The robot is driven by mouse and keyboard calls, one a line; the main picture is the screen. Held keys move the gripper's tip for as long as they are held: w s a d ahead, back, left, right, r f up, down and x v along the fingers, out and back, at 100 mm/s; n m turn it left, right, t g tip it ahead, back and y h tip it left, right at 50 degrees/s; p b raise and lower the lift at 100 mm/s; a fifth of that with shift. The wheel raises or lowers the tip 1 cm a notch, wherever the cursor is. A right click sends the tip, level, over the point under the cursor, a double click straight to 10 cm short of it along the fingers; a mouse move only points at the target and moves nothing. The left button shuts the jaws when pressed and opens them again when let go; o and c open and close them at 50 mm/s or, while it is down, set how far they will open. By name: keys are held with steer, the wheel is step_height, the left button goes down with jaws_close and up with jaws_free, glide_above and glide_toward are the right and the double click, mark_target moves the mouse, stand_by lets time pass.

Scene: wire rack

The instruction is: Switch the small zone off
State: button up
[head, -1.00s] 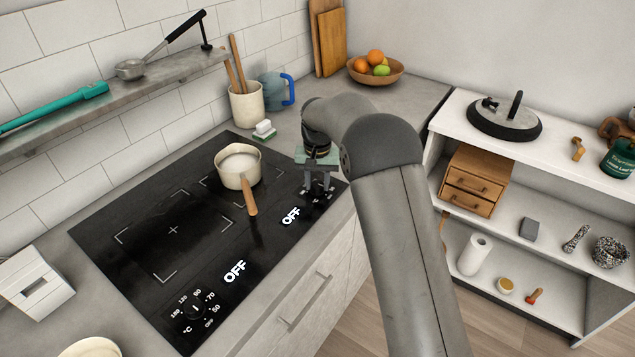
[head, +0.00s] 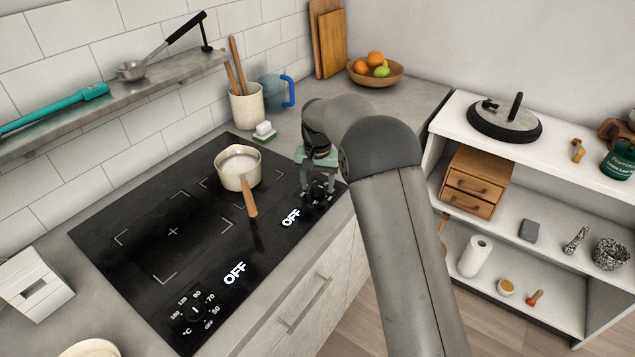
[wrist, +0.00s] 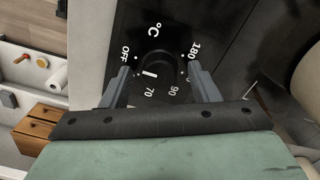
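The black hob (head: 130,215) has two knobs on its right side. My gripper (head: 318,197) is over the far knob, beside the zone where the pot stands. In the wrist view that dark knob (wrist: 158,62) lies between the two fingers of my gripper (wrist: 160,70), with a gap visible on each side. The gripper is open. The knob's white mark (wrist: 149,74) shows near the 70 and OFF side of its dial. The display (head: 291,217) near it reads OFF. The near knob (head: 194,312) is clear, and its display (head: 235,272) also reads OFF.
A cream pot (head: 238,170) stands on the far zone, its wooden handle (head: 250,198) pointing towards the front. A sponge (head: 264,131), a utensil crock (head: 246,104) and a blue-handled jug (head: 277,91) stand behind the hob. White shelving (head: 470,115) stands at the right.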

mark_target(319, 186)
step_height(319, 186, up, 17)
steer(key=shift+r+b, duration=0.2)
steer(key=shift+b, duration=0.2)
stand_by(0.4)
steer(key=s+d, duration=1.3)
steer(key=s, duration=0.5)
steer(key=s+d+f, duration=0.1)
steer(key=s+f, duration=0.2)
steer(key=s, duration=0.4)
steer(key=s+d+f+n, duration=0.1)
steer(key=s+d+f, duration=0.1)
steer(key=s, duration=0.5)
steer(key=s+d+f, duration=0.2)
steer(key=s+f, duration=0.2)
steer(key=s, duration=0.3)
steer(key=shift+d+f+n+t, duration=0.25)
steer(key=shift+f+n+t, duration=0.05)
